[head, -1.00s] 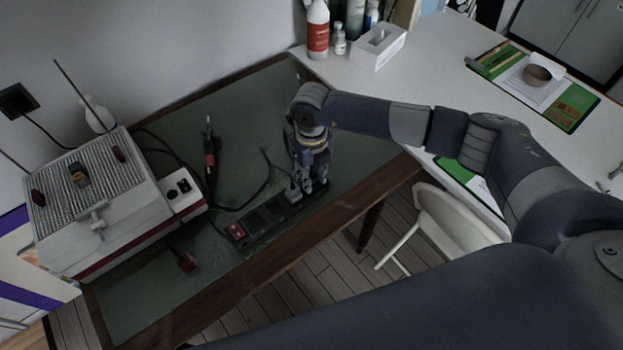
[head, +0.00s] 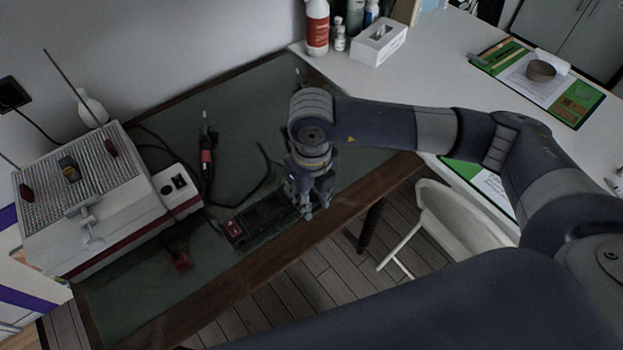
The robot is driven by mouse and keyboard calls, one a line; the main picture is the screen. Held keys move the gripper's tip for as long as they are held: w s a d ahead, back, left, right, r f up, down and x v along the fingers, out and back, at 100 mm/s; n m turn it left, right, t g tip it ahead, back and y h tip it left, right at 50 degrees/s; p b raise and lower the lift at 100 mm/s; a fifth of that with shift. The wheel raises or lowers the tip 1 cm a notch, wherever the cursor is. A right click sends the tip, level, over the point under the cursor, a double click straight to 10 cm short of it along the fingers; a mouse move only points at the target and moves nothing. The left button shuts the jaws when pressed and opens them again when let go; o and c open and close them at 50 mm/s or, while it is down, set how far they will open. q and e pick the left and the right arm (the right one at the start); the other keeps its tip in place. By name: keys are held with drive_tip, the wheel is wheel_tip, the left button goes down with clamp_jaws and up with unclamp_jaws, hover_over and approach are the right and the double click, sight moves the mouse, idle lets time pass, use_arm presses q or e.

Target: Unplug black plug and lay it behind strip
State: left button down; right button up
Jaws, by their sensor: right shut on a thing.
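The black power strip (head: 268,215) lies slantwise on the green mat near the table's front edge, with a red switch (head: 234,228) at its left end. My right gripper (head: 308,206) points down at the strip's right end and is shut on the black plug. The plug itself is hidden by the fingers, and I cannot tell whether it is clear of its socket. A black cord (head: 267,172) lies behind the strip and runs toward the gripper. My left gripper is not in view.
A red plug (head: 180,261) lies left of the strip. The mat (head: 250,110) behind is mostly clear. A tissue box (head: 379,44) stands on the white desk.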

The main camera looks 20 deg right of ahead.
drive_tip(key=s+a+r+p, duration=0.1)
drive_tip(key=s+r+p, duration=0.1)
drive_tip(key=s+r, duration=0.3)
drive_tip(key=shift+s+a+r, duration=0.3)
drive_tip(key=shift+a, duration=0.05)
idle(0.6)
